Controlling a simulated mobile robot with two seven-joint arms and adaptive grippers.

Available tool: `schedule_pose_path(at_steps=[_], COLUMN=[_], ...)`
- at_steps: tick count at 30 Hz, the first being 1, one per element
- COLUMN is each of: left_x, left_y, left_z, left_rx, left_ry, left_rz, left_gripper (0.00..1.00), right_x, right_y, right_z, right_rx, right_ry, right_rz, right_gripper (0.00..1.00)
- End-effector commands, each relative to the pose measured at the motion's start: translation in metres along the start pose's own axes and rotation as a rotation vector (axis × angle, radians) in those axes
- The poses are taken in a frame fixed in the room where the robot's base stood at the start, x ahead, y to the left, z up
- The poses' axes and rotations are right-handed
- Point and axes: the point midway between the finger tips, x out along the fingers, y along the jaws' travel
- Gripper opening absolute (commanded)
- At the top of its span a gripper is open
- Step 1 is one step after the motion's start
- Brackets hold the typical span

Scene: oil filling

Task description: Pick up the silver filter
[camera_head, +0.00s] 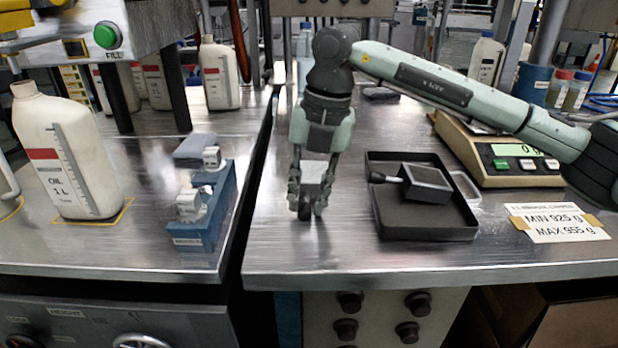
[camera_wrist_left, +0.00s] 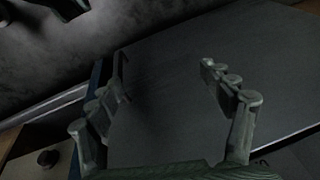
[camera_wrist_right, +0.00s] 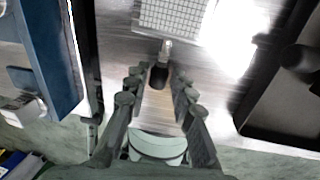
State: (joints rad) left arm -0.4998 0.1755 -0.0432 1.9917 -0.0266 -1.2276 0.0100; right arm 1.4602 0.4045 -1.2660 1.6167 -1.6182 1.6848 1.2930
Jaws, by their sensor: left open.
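The silver filter shows in the right wrist view as a pale square mesh (camera_wrist_right: 180,15) with a short dark handle pointing towards my right gripper (camera_wrist_right: 158,80). The handle lies between the two fingers, with a gap on each side. In the head view the right gripper (camera_head: 307,200) points down over the right table. The silver filter (camera_head: 313,172) is mostly hidden behind its fingers. My left gripper (camera_wrist_left: 163,65) is open and empty in the left wrist view, facing a dark grey surface. It is outside the head view.
A black tray (camera_head: 430,234) holding a dark square filter (camera_head: 428,180) with a handle is right of the right gripper. A scale (camera_head: 500,165) stands behind it. A blue rack (camera_head: 207,230) and an oil bottle (camera_head: 75,160) are on the left table, across a gap.

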Motion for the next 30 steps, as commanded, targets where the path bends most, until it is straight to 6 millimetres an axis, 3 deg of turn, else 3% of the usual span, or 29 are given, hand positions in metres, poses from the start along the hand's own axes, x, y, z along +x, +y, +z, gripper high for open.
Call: schedule_pose_path(at_steps=[8, 14, 30], left_x=[0.0023, 0.0021, 0.0017], left_y=[0.0007, 0.0008, 0.0007], left_z=[0.0003, 0.0, -0.0001], left_rx=[-0.001, 0.0, 0.0], left_ry=[0.0, 0.0, -0.001], left_rz=[0.002, 0.002, 0.001], left_gripper=[0.8, 0.8, 0.8], right_x=[0.0069, 0.0067, -0.0028], right_y=[0.0003, 0.0004, 0.0025], right_z=[-0.0002, -0.0002, 0.0004], right_rx=[-0.002, -0.002, -0.002], right_ry=[-0.001, -0.001, -0.003], right_rz=[-0.001, 0.0, 0.002], right_gripper=[0.24, 0.0, 0.0])
